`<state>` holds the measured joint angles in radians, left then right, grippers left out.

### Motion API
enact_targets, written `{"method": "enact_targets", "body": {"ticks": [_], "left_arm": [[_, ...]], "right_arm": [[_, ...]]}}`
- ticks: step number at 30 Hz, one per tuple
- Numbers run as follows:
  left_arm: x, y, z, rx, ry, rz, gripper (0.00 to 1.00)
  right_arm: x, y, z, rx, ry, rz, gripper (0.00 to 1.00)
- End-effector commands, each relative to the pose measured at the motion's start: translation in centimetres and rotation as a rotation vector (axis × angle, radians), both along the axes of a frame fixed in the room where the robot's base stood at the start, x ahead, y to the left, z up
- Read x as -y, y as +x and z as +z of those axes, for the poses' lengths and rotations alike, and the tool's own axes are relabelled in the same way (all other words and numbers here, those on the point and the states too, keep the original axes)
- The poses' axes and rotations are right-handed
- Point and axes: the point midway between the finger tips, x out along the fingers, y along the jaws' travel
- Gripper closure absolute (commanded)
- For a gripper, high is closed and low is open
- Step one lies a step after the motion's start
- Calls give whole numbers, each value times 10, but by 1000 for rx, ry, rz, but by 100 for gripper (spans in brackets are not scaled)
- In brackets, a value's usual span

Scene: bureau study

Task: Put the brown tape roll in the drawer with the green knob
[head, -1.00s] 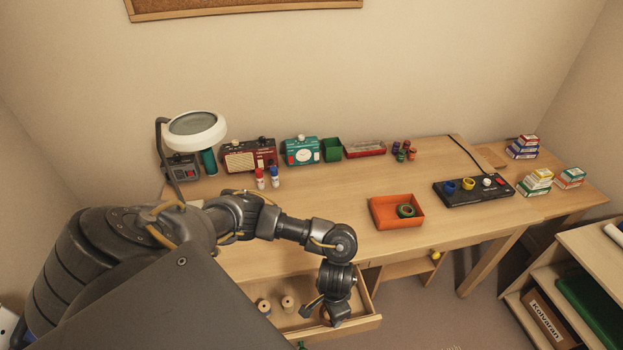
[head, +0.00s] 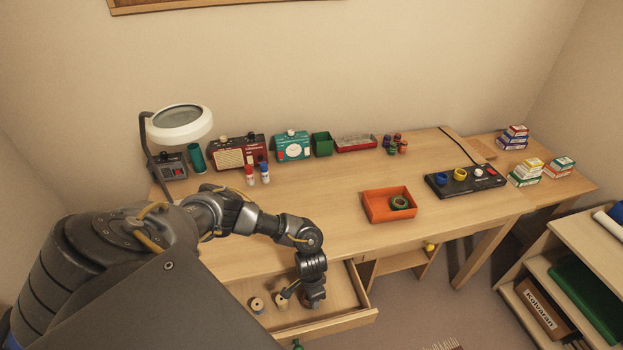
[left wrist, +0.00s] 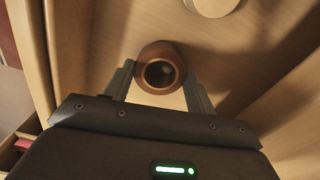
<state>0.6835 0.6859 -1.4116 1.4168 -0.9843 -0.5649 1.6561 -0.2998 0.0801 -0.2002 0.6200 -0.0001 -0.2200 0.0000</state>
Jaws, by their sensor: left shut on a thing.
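The drawer (head: 345,319) is pulled out below the desk, and a green knob (head: 298,344) shows at its front. My left gripper (head: 313,299) is over the inside of the drawer, pointing down. In the left wrist view, its fingers (left wrist: 160,85) are shut on the brown tape roll (left wrist: 160,66), which has its hole facing the camera. The drawer's wooden floor shows behind the roll; I cannot tell whether the roll touches it. In the head view the roll is mostly hidden by the gripper. My right gripper is not in view.
Two pale spools (head: 257,305) are in the drawer left of my gripper. A yellow knob (head: 430,247) shows below the desk. A black panel (head: 464,183) lies at right.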

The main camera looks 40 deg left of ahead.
Motion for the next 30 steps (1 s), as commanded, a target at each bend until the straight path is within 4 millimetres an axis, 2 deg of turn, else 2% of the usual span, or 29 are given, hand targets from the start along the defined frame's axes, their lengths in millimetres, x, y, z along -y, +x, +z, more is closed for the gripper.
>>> {"method": "enact_targets", "body": {"ticks": [13,14,18,26,30], "left_arm": [[1,0,-7,0,-1,0,89],[1,0,-6,1,0,0,40],[1,0,-6,1,-1,0,22],[1,0,-5,1,-1,0,22],[1,1,4,1,-2,0,22]], "right_arm": [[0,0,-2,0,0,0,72],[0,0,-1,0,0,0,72],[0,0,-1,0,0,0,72],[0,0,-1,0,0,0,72],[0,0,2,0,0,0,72]]}}
